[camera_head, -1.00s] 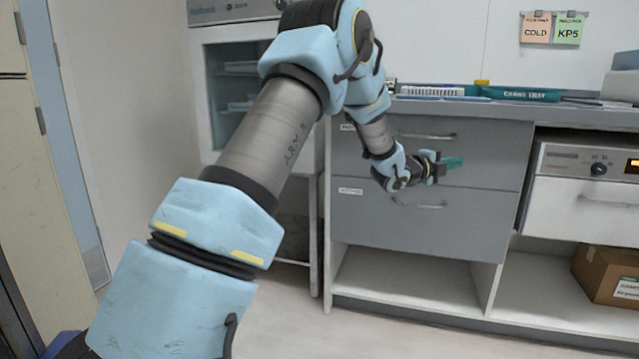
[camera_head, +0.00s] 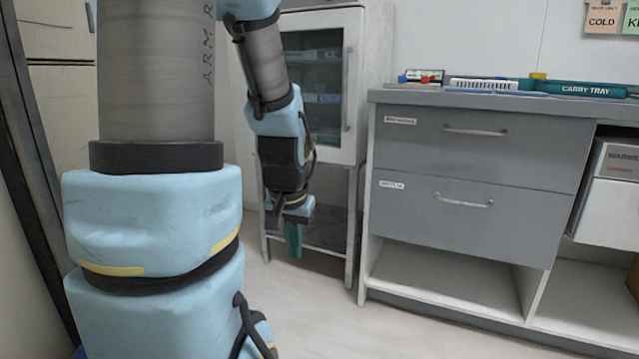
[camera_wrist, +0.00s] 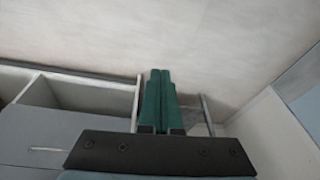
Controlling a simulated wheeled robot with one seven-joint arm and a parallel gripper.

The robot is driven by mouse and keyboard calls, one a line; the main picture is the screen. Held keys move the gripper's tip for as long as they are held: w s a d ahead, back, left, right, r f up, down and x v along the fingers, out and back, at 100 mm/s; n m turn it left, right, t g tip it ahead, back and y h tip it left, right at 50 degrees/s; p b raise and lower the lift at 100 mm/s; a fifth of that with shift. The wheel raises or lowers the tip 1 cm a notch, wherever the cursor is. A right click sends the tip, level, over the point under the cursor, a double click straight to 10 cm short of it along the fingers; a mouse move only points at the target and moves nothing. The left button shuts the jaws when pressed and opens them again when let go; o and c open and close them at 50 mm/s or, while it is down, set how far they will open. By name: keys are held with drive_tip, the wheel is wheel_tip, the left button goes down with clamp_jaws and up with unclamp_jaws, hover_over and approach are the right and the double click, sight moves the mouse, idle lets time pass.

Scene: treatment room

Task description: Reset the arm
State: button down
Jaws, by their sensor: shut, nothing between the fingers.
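My blue and grey arm hangs down at the left of the head view, in front of a white glass-fronted cabinet. My gripper (camera_head: 293,242) points at the floor with its green fingers. In the wrist view the green fingers (camera_wrist: 160,98) lie side by side, shut, with nothing between them. The floor shows beyond their tips.
The glass-fronted cabinet (camera_head: 373,60) stands on legs behind my arm. Right of it is a counter with two shut grey drawers (camera_head: 470,150) and open shelves below. A green carry tray (camera_head: 580,90) lies on top. The floor (camera_head: 400,335) in front is clear.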

drive_tip(key=s+a+r+n+g+p, duration=0.1)
drive_tip(key=s+a+n+p, duration=0.1)
drive_tip(key=s, duration=0.3)
wheel_tip(320, 180, up, 32)
drive_tip(key=p, duration=3.2)
drive_tip(key=shift+r, duration=0.2)
drive_tip(key=shift+d, duration=0.1)
